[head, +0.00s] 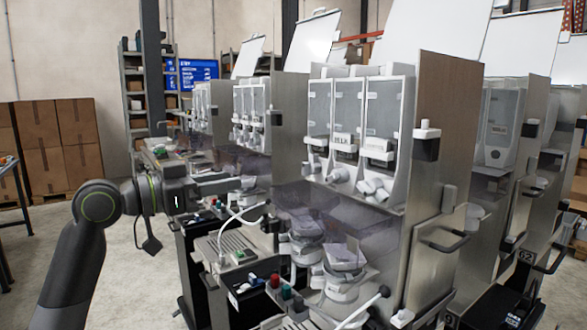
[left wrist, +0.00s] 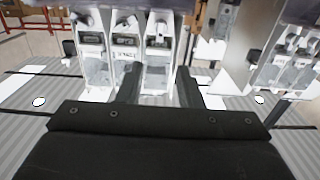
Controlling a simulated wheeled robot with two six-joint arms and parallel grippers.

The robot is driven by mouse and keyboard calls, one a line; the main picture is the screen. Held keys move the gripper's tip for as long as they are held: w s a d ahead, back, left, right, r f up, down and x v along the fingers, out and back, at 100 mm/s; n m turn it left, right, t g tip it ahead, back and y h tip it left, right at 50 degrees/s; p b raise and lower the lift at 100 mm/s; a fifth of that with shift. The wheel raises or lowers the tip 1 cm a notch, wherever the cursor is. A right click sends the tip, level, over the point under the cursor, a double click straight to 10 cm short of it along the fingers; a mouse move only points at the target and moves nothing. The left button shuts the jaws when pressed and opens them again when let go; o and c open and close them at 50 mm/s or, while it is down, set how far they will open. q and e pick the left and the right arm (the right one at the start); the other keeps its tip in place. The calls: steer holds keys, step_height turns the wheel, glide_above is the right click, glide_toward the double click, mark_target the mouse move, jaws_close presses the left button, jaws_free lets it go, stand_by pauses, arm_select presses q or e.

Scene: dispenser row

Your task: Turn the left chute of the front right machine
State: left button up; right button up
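My right gripper is not in view.
More dispensing machines (head: 250,125) stand behind to the left, and others (head: 500,140) to the right. Cardboard boxes (head: 55,138) are stacked at the back left. The floor at left is clear.

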mark_target(303, 168)
arm_select(q)
steer(key=p+x, duration=0.5)
steer(key=x, duration=1)
steer(key=shift+w+d, duration=0.15)
steer(key=shift+w+d+f, duration=0.1)
steer(key=shift+w+d, duration=0.3)
steer(key=shift+d, duration=0.1)
jaws_close()
